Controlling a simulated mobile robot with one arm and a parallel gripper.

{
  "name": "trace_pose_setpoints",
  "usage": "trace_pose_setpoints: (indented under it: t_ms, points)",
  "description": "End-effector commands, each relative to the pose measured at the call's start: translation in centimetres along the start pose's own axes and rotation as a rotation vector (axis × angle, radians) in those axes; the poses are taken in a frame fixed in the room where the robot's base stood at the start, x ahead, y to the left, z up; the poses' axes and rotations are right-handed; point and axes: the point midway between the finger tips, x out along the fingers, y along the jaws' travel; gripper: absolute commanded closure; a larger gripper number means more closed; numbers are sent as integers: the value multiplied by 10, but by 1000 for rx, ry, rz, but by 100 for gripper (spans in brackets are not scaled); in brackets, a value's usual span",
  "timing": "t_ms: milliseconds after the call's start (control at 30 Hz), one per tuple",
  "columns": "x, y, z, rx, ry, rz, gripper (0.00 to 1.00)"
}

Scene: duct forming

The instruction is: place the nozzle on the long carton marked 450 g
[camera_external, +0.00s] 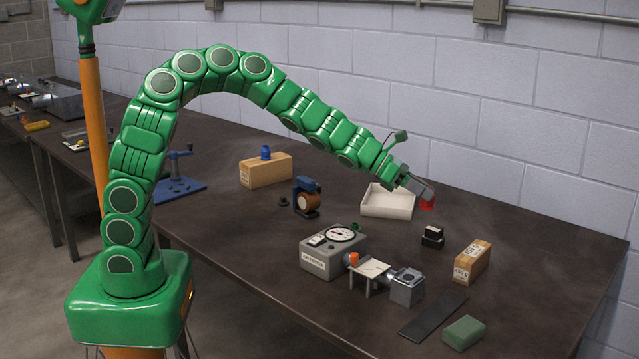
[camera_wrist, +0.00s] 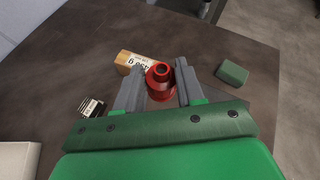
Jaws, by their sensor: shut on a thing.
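My gripper (camera_external: 424,190) is shut on a red nozzle (camera_external: 428,204), held in the air above the back right of the table. In the wrist view the round, stepped nozzle (camera_wrist: 160,82) sits between the two grey fingers. A long tan carton (camera_external: 471,262) with a white label stands on the table at the right, below and right of the nozzle. In the wrist view this carton (camera_wrist: 124,62) shows an upside-down label that seems to read 450 g, partly covered by the nozzle and a finger.
A white tray (camera_external: 387,203) and small black blocks (camera_external: 432,237) stand near the carton. A green block (camera_external: 463,333) and dark strip (camera_external: 432,314) lie in front. A gauge box (camera_external: 333,252) is left. Another carton (camera_external: 265,172) carries a blue object (camera_external: 265,152).

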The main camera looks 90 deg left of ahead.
Motion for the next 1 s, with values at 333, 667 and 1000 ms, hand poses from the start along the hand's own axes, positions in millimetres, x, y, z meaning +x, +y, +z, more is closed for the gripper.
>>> trace_pose_setpoints:
  t_ms: [333, 667, 1000]
  points:
    - [18, -2, 4, 1, 2, 1, 100]
    - [53, 13, 8, 3, 2, 2, 100]
    - [87, 29, 12, 4, 1, 4, 100]
